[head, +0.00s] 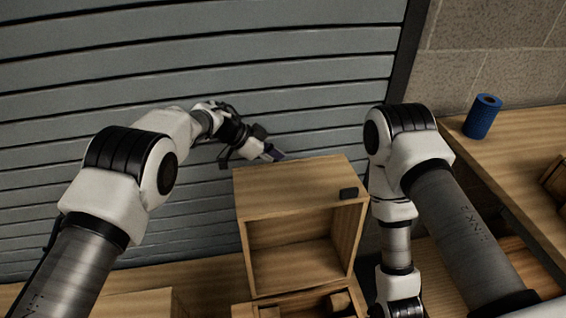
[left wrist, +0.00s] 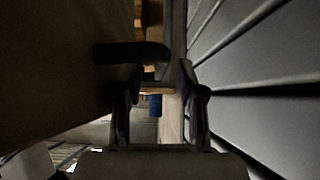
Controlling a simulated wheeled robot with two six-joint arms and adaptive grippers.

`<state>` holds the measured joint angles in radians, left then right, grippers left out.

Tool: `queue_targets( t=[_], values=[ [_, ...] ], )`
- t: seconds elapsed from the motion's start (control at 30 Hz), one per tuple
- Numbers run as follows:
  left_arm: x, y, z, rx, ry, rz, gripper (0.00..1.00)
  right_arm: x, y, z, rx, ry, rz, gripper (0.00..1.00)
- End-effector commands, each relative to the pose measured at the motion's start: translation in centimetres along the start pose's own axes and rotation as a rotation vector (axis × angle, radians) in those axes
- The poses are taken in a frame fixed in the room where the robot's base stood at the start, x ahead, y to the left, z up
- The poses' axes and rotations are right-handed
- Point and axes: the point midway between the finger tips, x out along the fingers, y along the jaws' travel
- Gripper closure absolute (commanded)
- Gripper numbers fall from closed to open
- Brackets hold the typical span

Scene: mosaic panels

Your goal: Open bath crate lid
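A wooden box part (head: 285,180) stands in the middle of the head view with its hollow side toward me. Below it is a wooden tray-like part (head: 240,311) with small pieces inside. I cannot tell for certain which part is the bath crate's lid. My left gripper (head: 272,153) is beyond the box's top back edge. In the left wrist view its fingers (left wrist: 162,95) are apart with nothing between them. A dark bent bar (left wrist: 130,52) lies beside the left finger. My right gripper is out of view.
A grey slatted shutter (head: 200,60) stands close behind my left gripper. A blue cylinder (head: 482,116) stands on the wooden table (head: 515,165) at right; it also shows far off in the left wrist view (left wrist: 155,105). My right arm runs along the box's right side.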

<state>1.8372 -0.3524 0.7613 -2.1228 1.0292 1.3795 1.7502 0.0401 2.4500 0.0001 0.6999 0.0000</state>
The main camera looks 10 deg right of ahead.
Motion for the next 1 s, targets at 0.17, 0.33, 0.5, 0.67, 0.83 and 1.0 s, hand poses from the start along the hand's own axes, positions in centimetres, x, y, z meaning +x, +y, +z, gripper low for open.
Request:
queue_targets(
  t=[0.17,0.33,0.5,0.67,0.83,1.0],
  values=[
    [-5.0,-0.1,0.0,-0.002,0.001,-0.005,0.61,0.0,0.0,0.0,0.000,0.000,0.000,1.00],
    [-8.4,-0.1,0.0,-0.001,0.001,-0.003,0.61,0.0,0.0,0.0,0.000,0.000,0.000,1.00],
    [-9.7,0.0,0.0,-0.001,0.001,0.000,0.61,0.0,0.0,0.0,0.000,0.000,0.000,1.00],
    [-9.7,0.0,0.0,-0.001,0.001,0.000,0.61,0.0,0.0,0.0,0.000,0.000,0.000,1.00],
    [-9.6,0.0,0.0,-0.001,0.001,0.000,0.61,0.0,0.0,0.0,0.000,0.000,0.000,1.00],
    [-11.0,0.0,-1.3,0.000,0.001,-0.001,0.61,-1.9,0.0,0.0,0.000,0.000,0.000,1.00]
  ],
)
